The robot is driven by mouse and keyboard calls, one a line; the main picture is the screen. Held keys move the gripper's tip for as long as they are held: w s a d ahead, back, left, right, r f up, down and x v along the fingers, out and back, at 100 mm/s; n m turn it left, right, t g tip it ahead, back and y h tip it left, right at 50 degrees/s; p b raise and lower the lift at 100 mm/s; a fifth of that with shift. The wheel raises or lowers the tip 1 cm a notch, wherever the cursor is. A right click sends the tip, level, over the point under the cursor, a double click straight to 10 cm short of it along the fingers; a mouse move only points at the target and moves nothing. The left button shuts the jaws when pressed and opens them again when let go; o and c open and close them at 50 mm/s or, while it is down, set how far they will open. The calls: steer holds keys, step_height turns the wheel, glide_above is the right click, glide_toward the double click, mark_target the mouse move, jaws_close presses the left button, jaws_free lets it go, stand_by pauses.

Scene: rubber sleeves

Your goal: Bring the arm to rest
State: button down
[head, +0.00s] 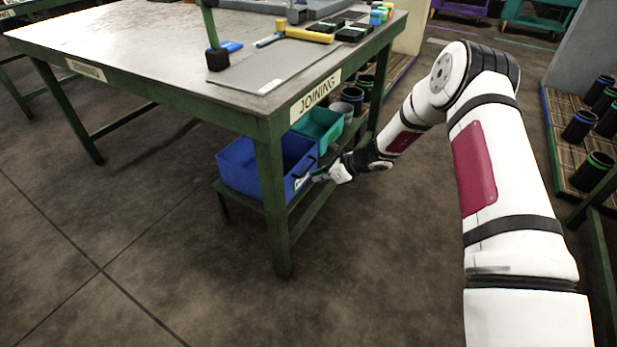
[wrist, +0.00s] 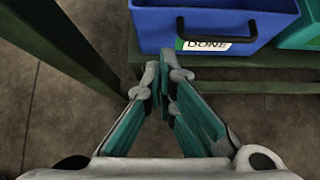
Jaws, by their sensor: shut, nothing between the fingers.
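My gripper (head: 322,176) is at the end of my outstretched white arm, low beside the table's lower shelf. In the wrist view its teal fingers (wrist: 164,82) are shut with nothing between them. Just beyond the fingertips is a blue bin (wrist: 240,22) with a black handle and a label reading DONE. The blue bin (head: 250,165) also shows in the head view, on the lower shelf. I cannot tell whether the fingertips touch the bin. Its inside is mostly hidden.
A green-legged table (head: 130,60) marked JOINING stands above the shelf, its leg close to my gripper. A teal bin (head: 320,125) sits beside the blue one. A rack with several black sleeves (head: 580,125) stands at the right. The floor (head: 370,270) in front is clear.

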steer(key=s+a+r+n+g, duration=0.1)
steer(key=s+r+n, duration=0.3)
steer(key=r, duration=0.5)
steer(key=s+a+r+n+g, duration=0.1)
steer(key=s+a+r+n, duration=0.15)
steer(key=r, duration=0.75)
steer(key=s+r+n+g, duration=0.2)
steer(key=s+r+n, duration=0.7)
steer(key=s+r, duration=0.5)
steer(key=s+d+r+n+g+h, duration=0.1)
steer(key=s+d+r+n+h, duration=0.1)
steer(key=s, duration=0.7)
steer(key=s+d+r+n+h, duration=0.1)
steer(key=s+d+r+n, duration=0.15)
steer(key=s, duration=0.65)
steer(key=s+d+f+n+h, duration=0.15)
steer(key=s+d, duration=0.25)
steer(key=s, duration=0.5)
steer(key=s+d+n+h, duration=0.3)
steer(key=s+d, duration=0.1)
steer(key=s, duration=0.4)
step_height(320, 180, up, 32)
steer(key=t+p, duration=0.3)
steer(key=p, duration=2.7)
steer(key=shift+n+t+p, duration=0.3)
steer(key=shift+n, duration=0.05)
